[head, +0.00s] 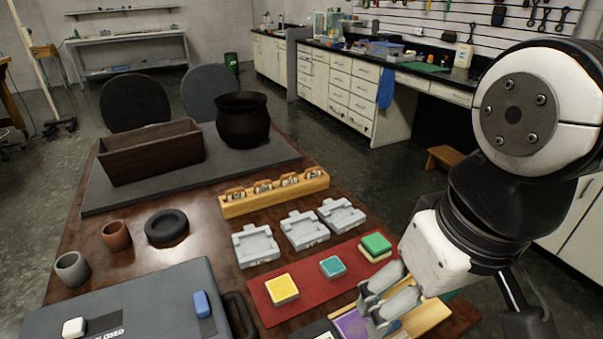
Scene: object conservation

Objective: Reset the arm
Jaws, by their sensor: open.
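My gripper (385,298) is at the lower right, pointing down and left from my white and black arm. Its fingers are open, over or close to a purple block (352,325) beside a light wooden tray (428,316). I cannot tell whether a finger touches the block. A red mat (262,301) lies left of the gripper. On it are a yellow-topped block (282,290), a teal block (333,266) and a green-topped block (376,246).
Grey moulds (255,246) and a wooden rack (275,194) stand behind the mat. A dark wooden box (152,152) and a dark pot (243,120) sit on a grey board (235,172). Small cups, a black ring (167,227) and a grey case (150,300) are at left.

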